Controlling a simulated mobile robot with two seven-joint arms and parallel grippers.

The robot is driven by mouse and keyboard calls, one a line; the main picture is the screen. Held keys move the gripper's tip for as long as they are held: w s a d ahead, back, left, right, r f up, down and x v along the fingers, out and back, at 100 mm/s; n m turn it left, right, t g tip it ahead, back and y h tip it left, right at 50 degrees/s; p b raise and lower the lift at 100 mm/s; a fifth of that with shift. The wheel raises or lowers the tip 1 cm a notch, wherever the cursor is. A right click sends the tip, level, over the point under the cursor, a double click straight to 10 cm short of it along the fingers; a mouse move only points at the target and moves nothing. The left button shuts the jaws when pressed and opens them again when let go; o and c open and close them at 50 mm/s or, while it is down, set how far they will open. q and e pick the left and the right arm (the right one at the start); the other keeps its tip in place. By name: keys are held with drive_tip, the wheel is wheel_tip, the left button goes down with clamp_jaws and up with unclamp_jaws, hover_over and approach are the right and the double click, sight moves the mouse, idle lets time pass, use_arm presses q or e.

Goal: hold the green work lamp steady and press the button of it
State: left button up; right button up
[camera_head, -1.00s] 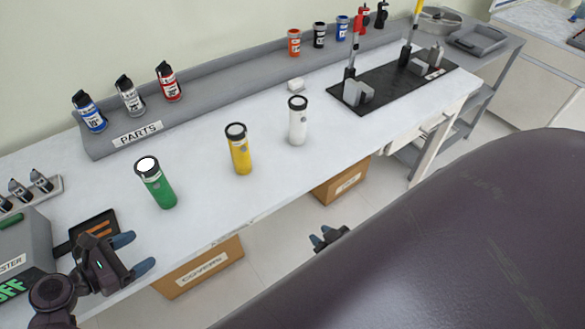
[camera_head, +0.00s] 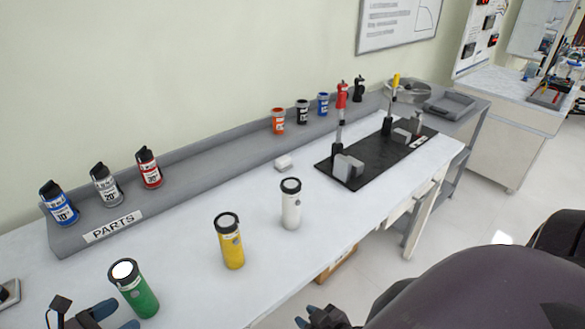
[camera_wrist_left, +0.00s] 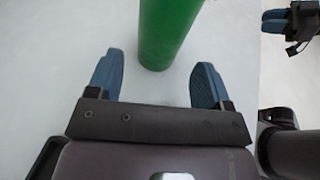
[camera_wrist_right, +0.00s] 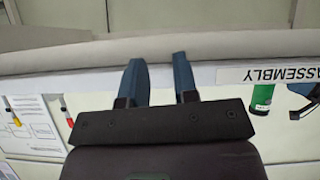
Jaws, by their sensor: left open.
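The green work lamp (camera_head: 137,291) stands upright on the white bench at the lower left, its round top white. My left gripper (camera_head: 114,319) is just beside it at the bottom edge, partly cut off. In the left wrist view the green lamp (camera_wrist_left: 168,30) is ahead of the open left fingers (camera_wrist_left: 160,65), lined up with the gap, with no clear contact. My right gripper (camera_head: 322,316) is low, in front of the bench. In the right wrist view its fingers (camera_wrist_right: 159,70) are apart and empty. I cannot make out the lamp's button clearly.
A yellow lamp (camera_head: 230,245) and a white lamp (camera_head: 291,207) stand to the right along the bench. Bottles sit on the grey parts shelf (camera_head: 190,170) behind. A black mat (camera_head: 340,183) with stands lies further right. Bench surface around the lamps is clear.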

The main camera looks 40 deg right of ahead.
sight(139, 305)
use_arm(q)
drive_tip(key=x, duration=0.3)
drive_tip(key=shift+d, duration=0.1)
drive_tip(key=shift+x, duration=0.9)
drive_tip(key=shift+c, duration=0.6)
drive_tip(key=c, duration=0.5)
use_arm(e)
drive_tip(key=shift+s+f, duration=0.15)
drive_tip(key=shift+f, duration=0.35)
drive_tip(key=shift+w+r, duration=0.2)
drive_tip(key=shift+w, duration=0.05)
clamp_jaws()
drive_tip(key=shift+w+a+r, duration=0.1)
drive_tip(key=shift+w+r, duration=0.2)
drive_tip(key=shift+w, duration=0.05)
drive_tip(key=shift+s+f, duration=0.1)
